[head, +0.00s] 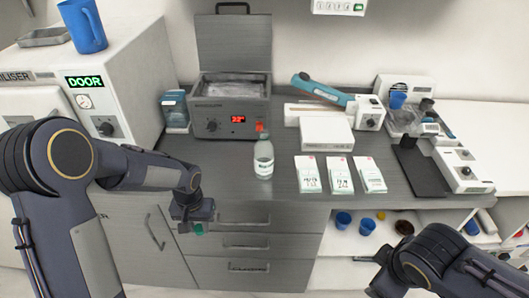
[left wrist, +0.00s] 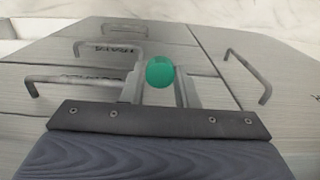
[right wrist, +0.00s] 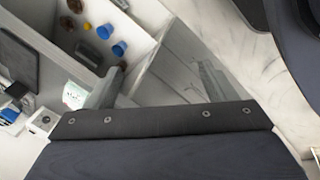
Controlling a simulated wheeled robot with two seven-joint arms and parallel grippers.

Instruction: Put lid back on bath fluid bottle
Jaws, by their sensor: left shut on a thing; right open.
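The clear bottle (head: 263,160) with a white label stands upright on the grey counter, in front of the water bath. My left gripper (head: 196,222) is low in front of the drawers, left of the bottle and below the counter top. It is shut on a round green lid (left wrist: 161,72), which shows between the fingers in the left wrist view and just under the gripper in the head view (head: 199,229). My right gripper (right wrist: 158,88) is open and empty, by the shelves at the lower right.
The water bath (head: 232,105) with its lid raised stands behind the bottle. Several white packets (head: 339,175) lie right of it, before a white box (head: 326,135). The counter's front left is clear. Drawer handles (head: 246,246) stick out near my left gripper.

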